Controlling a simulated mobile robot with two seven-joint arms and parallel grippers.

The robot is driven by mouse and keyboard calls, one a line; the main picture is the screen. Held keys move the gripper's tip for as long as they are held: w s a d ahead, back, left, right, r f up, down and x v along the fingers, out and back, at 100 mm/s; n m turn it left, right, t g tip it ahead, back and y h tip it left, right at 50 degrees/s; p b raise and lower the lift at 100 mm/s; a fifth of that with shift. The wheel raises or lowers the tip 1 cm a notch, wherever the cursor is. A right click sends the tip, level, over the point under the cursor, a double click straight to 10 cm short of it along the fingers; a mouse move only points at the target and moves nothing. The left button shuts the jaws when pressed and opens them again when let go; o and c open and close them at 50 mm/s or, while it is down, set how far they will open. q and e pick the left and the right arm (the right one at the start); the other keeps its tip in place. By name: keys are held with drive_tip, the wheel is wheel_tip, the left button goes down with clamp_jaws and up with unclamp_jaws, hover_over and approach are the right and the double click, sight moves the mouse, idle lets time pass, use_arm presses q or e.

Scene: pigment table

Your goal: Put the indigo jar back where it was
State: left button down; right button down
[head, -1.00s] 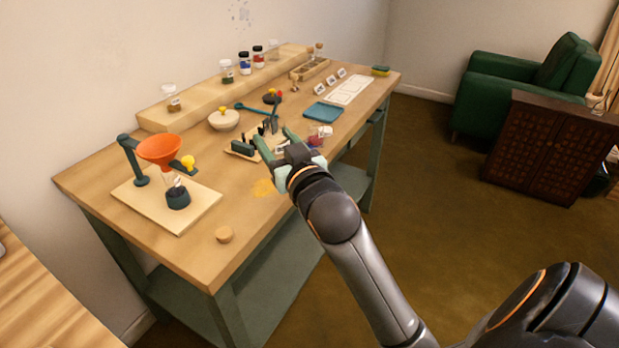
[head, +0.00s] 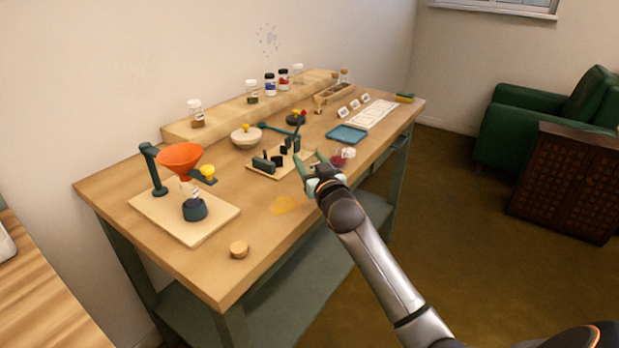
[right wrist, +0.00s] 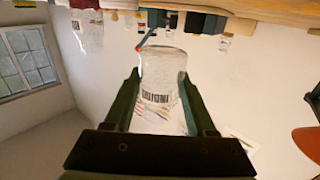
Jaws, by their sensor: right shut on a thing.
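My right gripper (head: 309,160) is over the front part of the table, near its front edge. In the right wrist view its fingers are shut on a clear glass jar (right wrist: 160,82) with a printed white label. I cannot read the label or make out indigo contents; in the head view this jar is hardly distinguishable. A jar with blue contents and a dark lid (head: 270,86) stands on the raised wooden shelf (head: 222,118) at the back. My left gripper is not in view.
The shelf also holds a brown-filled jar (head: 196,115), a green one (head: 252,93) and a red one (head: 284,80), with a gap between brown and green. A tool rack (head: 271,164) and a red jar (head: 338,161) are close to my gripper. An orange funnel (head: 180,156) stands left.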

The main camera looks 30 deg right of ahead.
sight(310, 172)
drive_tip(key=shift+w+d+f, duration=0.15)
drive_tip(key=shift+w+f, duration=0.15)
drive_tip(key=shift+f, duration=0.05)
drive_tip(key=shift+w+f+b, duration=0.1)
drive_tip(key=shift+f+b, duration=0.4)
drive_tip(key=shift+f, duration=1.15)
drive_tip(key=shift+f, duration=0.15)
drive_tip(key=shift+c, duration=1.1)
unclamp_jaws()
drive_tip(key=shift+d, duration=0.1)
drive_tip(key=shift+r, duration=0.25)
drive_tip(key=p+v, duration=0.1)
drive_tip(key=v, duration=1.1)
